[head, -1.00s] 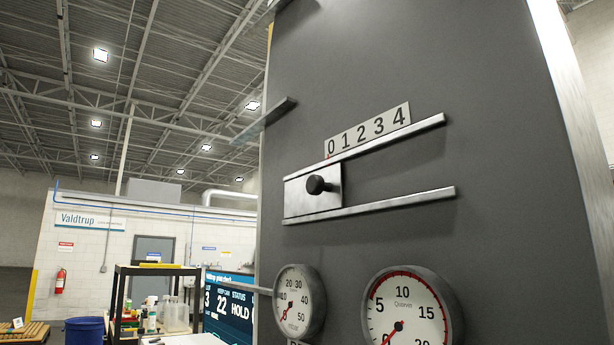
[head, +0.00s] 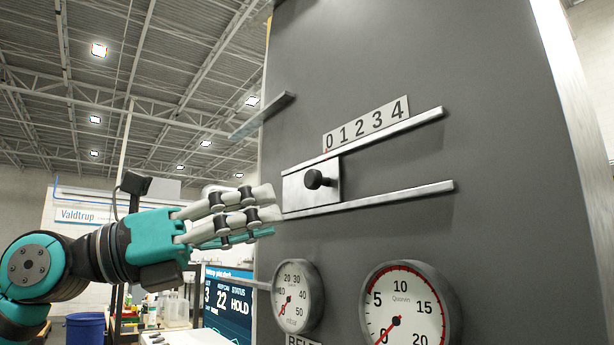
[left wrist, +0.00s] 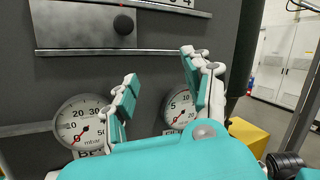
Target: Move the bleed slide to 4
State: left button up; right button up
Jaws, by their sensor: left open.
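The bleed slide is a silver plate (head: 300,189) with a round black knob (head: 318,179), set between two metal rails on the dark grey panel (head: 400,90). It stands at the left end, under the 0 of the number scale (head: 367,124), which reads 0 to 4. The knob also shows in the left wrist view (left wrist: 124,24). My left gripper (head: 272,206) is left of the slide in the head view, apart from the knob. It is open and empty, its two fingers spread in the left wrist view (left wrist: 160,68). My right gripper is not in view.
Two round gauges sit below the rails, the left one (head: 297,297) and the larger right one (head: 405,308). A flat ledge (head: 262,115) sticks out at the panel's upper left. The rail space right of the slide is clear.

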pick_arm(q)
jog(key=s+a+r+t+y, duration=0.4)
jog(key=a+r+t+y, duration=0.15)
jog(key=a+r, duration=0.2)
jog(key=p, duration=0.7)
send_near(309, 177)
jog(key=shift+n, duration=0.3)
jog(key=x, duration=0.9)
jog(key=shift+w+d, duration=0.25)
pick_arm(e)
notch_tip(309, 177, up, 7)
pick_arm(q)
grip_shut()
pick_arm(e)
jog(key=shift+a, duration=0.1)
